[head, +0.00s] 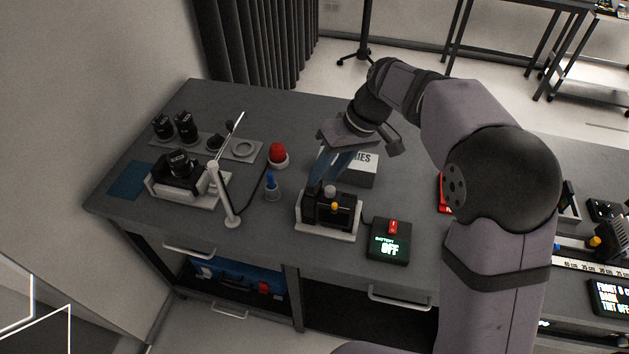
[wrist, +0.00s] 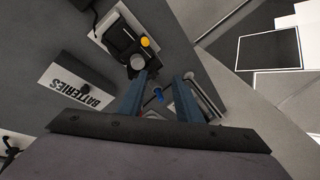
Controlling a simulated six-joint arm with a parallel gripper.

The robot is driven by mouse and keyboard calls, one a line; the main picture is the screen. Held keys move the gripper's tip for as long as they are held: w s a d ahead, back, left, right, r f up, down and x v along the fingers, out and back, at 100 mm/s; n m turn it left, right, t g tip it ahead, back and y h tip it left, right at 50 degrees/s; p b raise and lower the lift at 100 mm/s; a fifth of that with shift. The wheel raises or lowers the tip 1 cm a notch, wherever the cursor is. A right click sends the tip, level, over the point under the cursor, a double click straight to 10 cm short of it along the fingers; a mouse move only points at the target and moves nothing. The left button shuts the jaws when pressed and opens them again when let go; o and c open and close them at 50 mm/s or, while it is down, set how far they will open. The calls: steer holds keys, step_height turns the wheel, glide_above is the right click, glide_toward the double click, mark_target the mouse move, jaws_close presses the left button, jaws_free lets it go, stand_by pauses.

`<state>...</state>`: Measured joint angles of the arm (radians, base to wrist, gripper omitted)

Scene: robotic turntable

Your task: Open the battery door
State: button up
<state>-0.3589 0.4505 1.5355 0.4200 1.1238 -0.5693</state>
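A black camera-like device (head: 318,212) with a grey knob and a yellow button sits on a white base (head: 327,234) near the table's front edge. It also shows at the top of the wrist view (wrist: 118,36). I cannot tell which part of it is the battery door. My gripper (head: 318,182) points down with its blue fingers just above and behind the device, overlapping its left side in the head view. In the wrist view the fingers (wrist: 166,76) are apart with nothing held between them. Whether a finger touches the device is unclear.
A black box (head: 388,252) reading "BATTERY OFF" with a red switch stands right of the device. A BATTERIES box (head: 362,177) is behind it. A blue-tipped item (head: 271,185), a red dome (head: 278,153) and a white post (head: 222,195) stand left.

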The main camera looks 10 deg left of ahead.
mark_target(314, 192)
steer(key=n, duration=0.2)
steer(key=w+n, duration=0.1)
steer(key=n, duration=0.3)
steer(key=shift+w+a+r+t, duration=0.1)
steer(key=shift+w+a+t, duration=0.1)
steer(key=shift+w+t, duration=0.15)
steer(key=n, duration=0.3)
steer(key=shift+p+x, duration=1.35)
steer(key=shift+x, duration=2.35)
